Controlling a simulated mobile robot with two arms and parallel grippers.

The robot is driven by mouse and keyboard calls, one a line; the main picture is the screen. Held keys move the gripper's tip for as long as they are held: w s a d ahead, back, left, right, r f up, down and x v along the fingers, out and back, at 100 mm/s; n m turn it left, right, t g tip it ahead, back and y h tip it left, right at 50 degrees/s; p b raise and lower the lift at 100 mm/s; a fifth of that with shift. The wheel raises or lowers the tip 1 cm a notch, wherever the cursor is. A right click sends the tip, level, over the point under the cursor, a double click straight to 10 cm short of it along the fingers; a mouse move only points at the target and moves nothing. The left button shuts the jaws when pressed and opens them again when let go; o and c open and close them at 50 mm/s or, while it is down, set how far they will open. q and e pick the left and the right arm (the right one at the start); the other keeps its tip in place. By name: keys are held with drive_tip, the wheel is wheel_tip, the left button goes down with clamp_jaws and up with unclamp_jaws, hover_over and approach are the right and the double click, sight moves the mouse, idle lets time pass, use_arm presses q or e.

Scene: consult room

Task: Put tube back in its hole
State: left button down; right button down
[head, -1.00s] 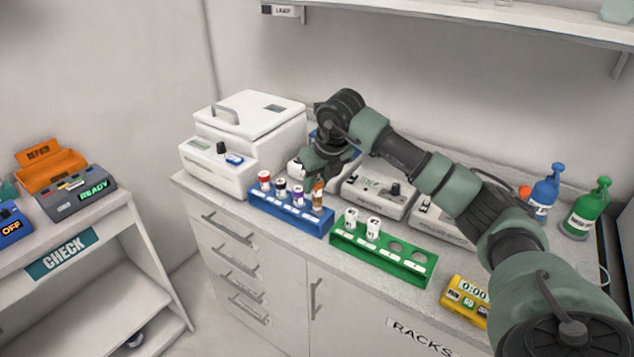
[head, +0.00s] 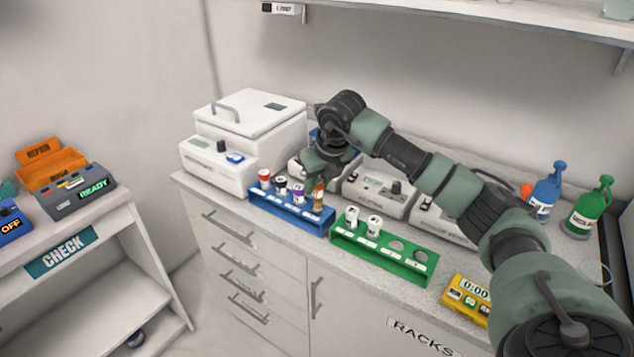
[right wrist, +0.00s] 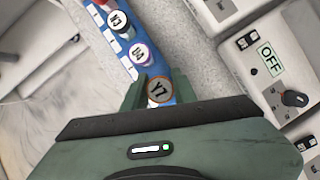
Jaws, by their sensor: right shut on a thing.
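A tube with an orange-brown cap marked Y7 (right wrist: 158,91) is between the fingers of my right gripper (right wrist: 158,95), which is shut on it. In the head view the same tube (head: 318,194) stands upright at the right end of the blue rack (head: 290,217). Its lower end is hidden, so I cannot tell how deep it sits in the hole. Red, black and purple capped tubes stand in the same rack to its left; the purple one (head: 298,192) is nearest. My right gripper (head: 320,178) comes down from behind the tube. My left gripper is not in view.
A green rack (head: 385,255) with two white-capped tubes and empty holes stands to the right. A white lidded machine (head: 240,140) is at the left, and grey devices (head: 375,193) with knobs are behind the racks. A yellow timer (head: 466,297) lies near the front edge.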

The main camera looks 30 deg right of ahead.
sight(317, 195)
drive_tip(key=shift+f+b, duration=1.3)
drive_tip(key=shift+f, duration=0.7)
drive_tip(key=c, duration=1)
unclamp_jaws()
drive_tip(key=shift+c, duration=0.2)
drive_tip(key=shift+r, duration=0.15)
drive_tip(key=b+v, duration=0.1)
drive_tip(key=v, duration=0.6)
drive_tip(key=shift+s+r, duration=0.2)
drive_tip(key=shift+r, duration=0.05)
